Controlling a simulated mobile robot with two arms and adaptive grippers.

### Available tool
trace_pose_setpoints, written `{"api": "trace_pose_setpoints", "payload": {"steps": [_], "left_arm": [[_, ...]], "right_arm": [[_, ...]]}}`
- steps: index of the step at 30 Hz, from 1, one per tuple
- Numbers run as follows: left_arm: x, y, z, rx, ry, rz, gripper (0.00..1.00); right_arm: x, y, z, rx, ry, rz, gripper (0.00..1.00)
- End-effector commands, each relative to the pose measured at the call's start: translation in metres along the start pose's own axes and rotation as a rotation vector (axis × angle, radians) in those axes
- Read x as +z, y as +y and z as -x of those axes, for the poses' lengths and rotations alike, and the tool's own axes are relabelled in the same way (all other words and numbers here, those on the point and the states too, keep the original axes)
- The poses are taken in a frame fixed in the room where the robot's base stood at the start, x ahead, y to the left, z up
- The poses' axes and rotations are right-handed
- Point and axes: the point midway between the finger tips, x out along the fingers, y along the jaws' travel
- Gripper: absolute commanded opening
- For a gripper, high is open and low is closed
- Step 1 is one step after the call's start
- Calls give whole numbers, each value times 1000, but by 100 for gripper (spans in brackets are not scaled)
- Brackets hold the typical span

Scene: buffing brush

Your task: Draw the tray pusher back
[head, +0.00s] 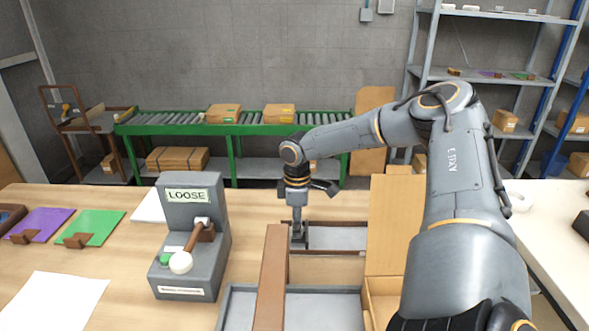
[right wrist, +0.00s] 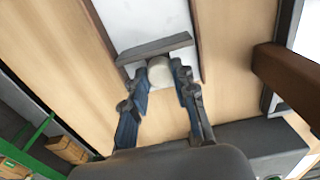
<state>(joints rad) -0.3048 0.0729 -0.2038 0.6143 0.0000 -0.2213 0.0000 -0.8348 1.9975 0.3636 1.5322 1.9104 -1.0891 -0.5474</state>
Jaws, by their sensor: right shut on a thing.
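The tray pusher shows in the right wrist view as a grey bar (right wrist: 155,48) with a pale round knob (right wrist: 160,74). It lies across a light strip (right wrist: 150,18) between brown rails. My right gripper (right wrist: 163,72) has its fingers closed around the knob. In the head view my right gripper (head: 297,210) points down at the left end of the brown-railed channel (head: 340,237), and the pusher is mostly hidden there. My left gripper is not in view.
A grey box (head: 185,235) marked LOOSE, with a lever, stands left of the channel. A brown beam (head: 271,280) crosses a grey tray (head: 325,289) in front. An open carton (head: 396,220) stands right, partly behind my arm. Purple and green sheets lie far left.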

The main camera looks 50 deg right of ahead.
Motion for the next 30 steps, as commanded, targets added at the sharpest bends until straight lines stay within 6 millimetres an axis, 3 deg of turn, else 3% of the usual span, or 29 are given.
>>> {"api": "trace_pose_setpoints", "payload": {"steps": [8,9,12,23,30], "left_arm": [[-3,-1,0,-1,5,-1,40],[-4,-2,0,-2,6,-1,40],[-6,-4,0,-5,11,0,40],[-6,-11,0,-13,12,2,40],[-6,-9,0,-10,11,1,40]], "right_arm": [[-1,0,1,2,4,0,0],[-1,0,1,2,4,0,35],[-1,0,1,1,3,0,50],[-1,0,6,1,3,0,50],[-2,1,48,5,8,0,50]]}}
